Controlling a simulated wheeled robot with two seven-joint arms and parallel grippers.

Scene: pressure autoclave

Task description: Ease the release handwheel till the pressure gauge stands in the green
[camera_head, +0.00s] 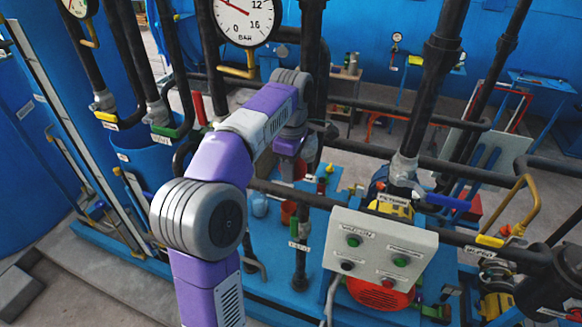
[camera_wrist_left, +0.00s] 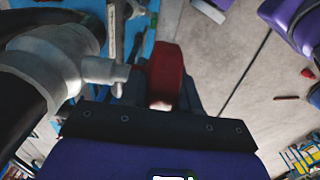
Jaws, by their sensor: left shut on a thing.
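The large round pressure gauge (camera_head: 243,22), marked BAR, shows at the top of the head view, cut by the upper edge. Its needle points up and to the left; no green band shows in the visible part. My left arm reaches up and away to the dark pipes in the middle, where its gripper is mostly hidden behind my wrist. In the left wrist view my left gripper (camera_wrist_left: 165,98) is shut on a red part (camera_wrist_left: 165,66), beside a grey pipe fitting (camera_wrist_left: 52,62). I cannot tell whether this red part belongs to the release handwheel. My right gripper is not in view.
Dark vertical and horizontal pipes crowd around my left wrist. A pale control panel (camera_head: 382,252) with several buttons stands at the lower right. A yellow bent handle (camera_head: 524,205) and a blue lever (camera_head: 447,201) stick out nearby. A second gauge (camera_head: 78,6) is at the upper left.

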